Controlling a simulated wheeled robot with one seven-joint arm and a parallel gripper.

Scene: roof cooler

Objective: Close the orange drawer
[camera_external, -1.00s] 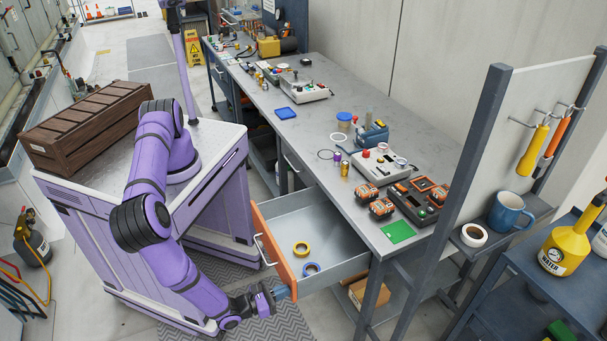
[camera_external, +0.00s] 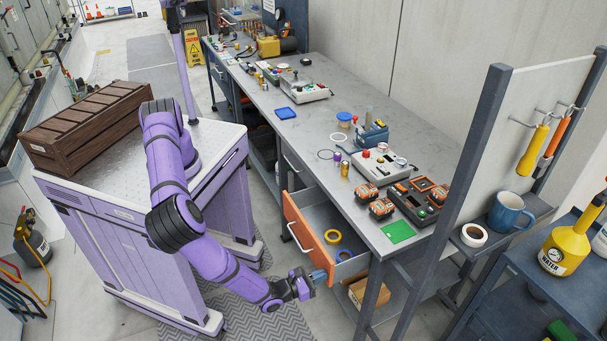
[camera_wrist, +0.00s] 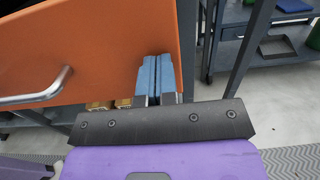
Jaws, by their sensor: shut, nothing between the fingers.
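The orange drawer (camera_external: 305,241) under the workbench stands partly open, its grey inside showing. My gripper (camera_external: 319,276) is at the right end of the drawer's orange front, low down. In the wrist view the orange front (camera_wrist: 110,50) fills the upper left, with its metal handle (camera_wrist: 38,92) to the left of my gripper (camera_wrist: 158,75). The blue fingers are together and empty, at the front's right part; whether they touch it is hard to tell.
The workbench (camera_external: 315,110) above holds tools, tape and boxes. A table leg (camera_external: 370,295) stands right of the drawer, and a cardboard box (camera_external: 368,293) sits on the shelf below.

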